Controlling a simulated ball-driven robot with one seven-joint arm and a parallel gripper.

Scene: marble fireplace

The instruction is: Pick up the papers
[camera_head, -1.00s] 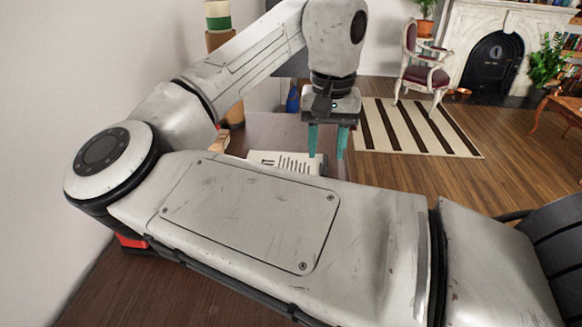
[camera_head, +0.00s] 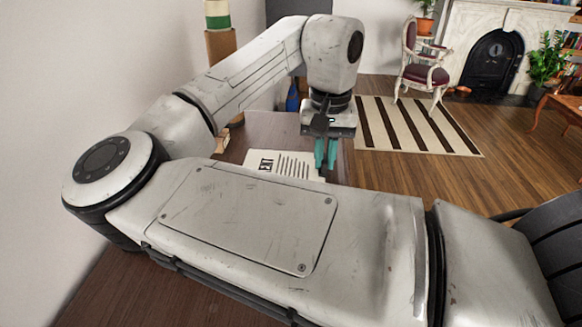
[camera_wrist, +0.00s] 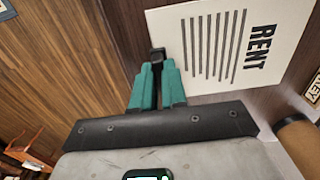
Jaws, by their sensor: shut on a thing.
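The papers are a white sheet (camera_head: 284,165) with dark lines and partly visible large lettering, on a dark brown wooden surface (camera_head: 262,127). My arm hides their near part in the head view. In the wrist view the sheet (camera_wrist: 226,42) reads "RENT" and its left edge lies at my fingers. My gripper (camera_head: 325,165) has teal fingers pointing down, shut on the papers at their right edge in the head view. The fingers (camera_wrist: 157,62) also show close together in the wrist view, with the pinched edge mostly hidden between them.
A brown cylinder (camera_head: 220,45) with a green and white top stands by the left wall. A sign reading "KEY" (camera_wrist: 314,90) lies beyond the papers in the wrist view. A striped rug (camera_head: 415,125), chair (camera_head: 425,65) and open wooden floor lie to the right.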

